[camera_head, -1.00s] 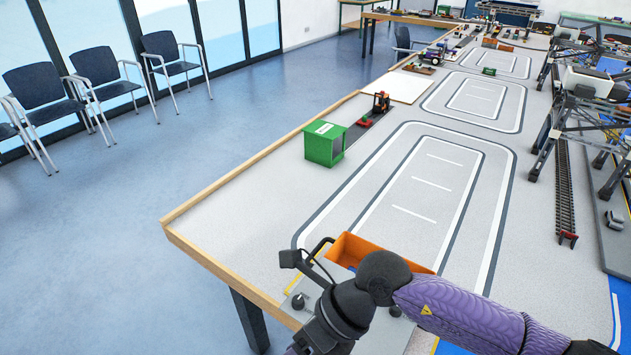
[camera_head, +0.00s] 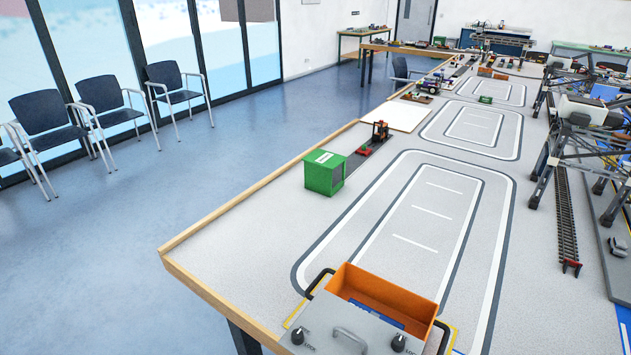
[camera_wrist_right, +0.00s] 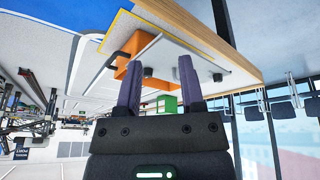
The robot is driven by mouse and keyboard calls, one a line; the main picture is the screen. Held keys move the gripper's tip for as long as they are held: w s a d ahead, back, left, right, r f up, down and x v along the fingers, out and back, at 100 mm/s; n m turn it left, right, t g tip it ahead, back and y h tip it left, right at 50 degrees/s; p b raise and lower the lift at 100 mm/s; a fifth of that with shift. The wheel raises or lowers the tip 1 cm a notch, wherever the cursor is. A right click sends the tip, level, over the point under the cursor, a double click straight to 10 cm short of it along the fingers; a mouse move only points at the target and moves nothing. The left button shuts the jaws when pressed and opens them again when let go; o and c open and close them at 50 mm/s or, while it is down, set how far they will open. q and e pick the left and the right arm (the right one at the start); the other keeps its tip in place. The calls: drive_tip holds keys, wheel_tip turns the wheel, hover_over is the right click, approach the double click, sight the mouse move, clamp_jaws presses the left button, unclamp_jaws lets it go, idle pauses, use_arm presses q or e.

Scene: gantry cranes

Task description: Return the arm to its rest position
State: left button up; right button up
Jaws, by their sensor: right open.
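My right gripper (camera_wrist_right: 160,88) shows in the right wrist view with its two dark fingers apart and nothing between them. That view is upside down, with the table edge at its top. Behind the fingers are the orange box (camera_wrist_right: 130,92) and its grey lid plate (camera_wrist_right: 155,50), apart from the fingers as far as I can tell. In the head view neither arm nor gripper shows. The orange box (camera_head: 388,297) stands open at the table's near edge, with a blue item inside. Its grey panel (camera_head: 345,335) has a handle and black knobs.
The long table (camera_head: 240,222) carries white-lined road loops, a green box (camera_head: 324,172) and a small red forklift (camera_head: 378,132). Gantry crane frames (camera_head: 580,140) and a rail track (camera_head: 566,215) stand at the right. Chairs (camera_head: 105,100) line the windows; the floor between is clear.

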drive_tip(key=s+f+g+b, duration=0.1)
drive_tip(key=s+f+b, duration=0.15)
drive_tip(key=f, duration=0.95)
drive_tip(key=s+f+g+b, duration=0.2)
drive_tip(key=s+f, duration=0.1)
drive_tip(key=f, duration=1)
drive_tip(key=s+d+f+b, duration=0.2)
drive_tip(key=s+d+f, duration=0.1)
drive_tip(key=s+f, duration=0.8)
drive_tip(key=shift+s+g, duration=0.3)
drive_tip(key=shift+s, duration=0.25)
drive_tip(key=shift+d, duration=0.15)
